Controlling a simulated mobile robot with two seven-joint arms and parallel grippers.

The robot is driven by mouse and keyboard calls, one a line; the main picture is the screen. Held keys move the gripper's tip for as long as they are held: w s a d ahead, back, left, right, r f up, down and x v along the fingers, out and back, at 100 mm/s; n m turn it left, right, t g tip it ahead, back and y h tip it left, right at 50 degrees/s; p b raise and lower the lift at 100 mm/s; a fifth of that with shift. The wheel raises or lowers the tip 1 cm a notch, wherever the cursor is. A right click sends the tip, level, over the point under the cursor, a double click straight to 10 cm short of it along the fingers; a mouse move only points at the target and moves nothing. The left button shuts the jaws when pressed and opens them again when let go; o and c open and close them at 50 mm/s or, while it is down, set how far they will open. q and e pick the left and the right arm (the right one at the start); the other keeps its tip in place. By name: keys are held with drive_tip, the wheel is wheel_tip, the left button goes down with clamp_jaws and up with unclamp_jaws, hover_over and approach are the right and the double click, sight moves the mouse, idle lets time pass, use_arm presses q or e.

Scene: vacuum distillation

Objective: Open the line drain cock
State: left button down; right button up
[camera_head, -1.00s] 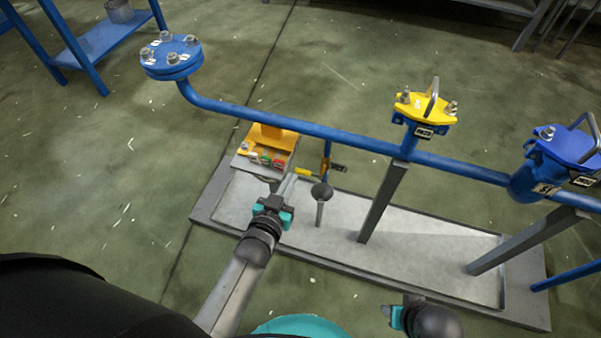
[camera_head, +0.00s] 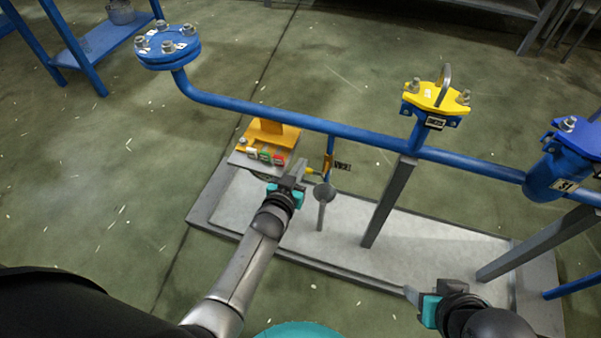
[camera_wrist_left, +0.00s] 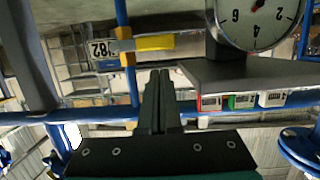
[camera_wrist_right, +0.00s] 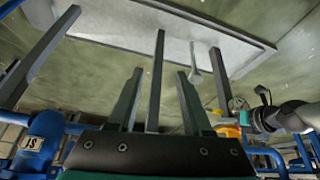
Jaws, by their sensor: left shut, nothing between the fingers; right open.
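The line drain cock is a small valve with a yellow lever (camera_head: 312,171) on a thin blue drop pipe (camera_head: 331,150), with a dark tag beside it in the head view. In the left wrist view the yellow lever (camera_wrist_left: 155,43) lies roughly level, beyond the fingertips and above them in the picture. My left gripper (camera_head: 300,170) is shut and empty, close beside the lever; I cannot tell if they touch. It also shows in the left wrist view (camera_wrist_left: 160,85). My right gripper (camera_wrist_right: 158,80) is open and empty, low over the tray's front right side.
A panel with coloured labels (camera_head: 264,156) and a dial gauge (camera_wrist_left: 255,20) are near my left gripper. The long blue pipe (camera_head: 265,112) and grey posts (camera_head: 388,202) rise over the grey tray (camera_head: 425,255).

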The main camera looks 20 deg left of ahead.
use_arm(q)
drive_tip(key=shift+f+b, duration=0.5)
drive_tip(key=shift+f, duration=0.3)
use_arm(e)
drive_tip(key=shift+w+a+f+t+y, duration=0.15)
drive_tip(key=shift+w+a+t+y, duration=0.35)
drive_tip(key=shift+w+a+t, duration=0.5)
use_arm(q)
drive_tip(key=shift+a+f+n, duration=0.1)
drive_tip(key=shift+f+n, duration=0.05)
drive_tip(key=shift+n, duration=0.15)
use_arm(e)
drive_tip(key=shift+s+f+g, duration=0.1)
drive_tip(key=shift+g, duration=0.2)
drive_tip(key=shift+d, duration=0.15)
use_arm(q)
drive_tip(key=shift+f, duration=0.1)
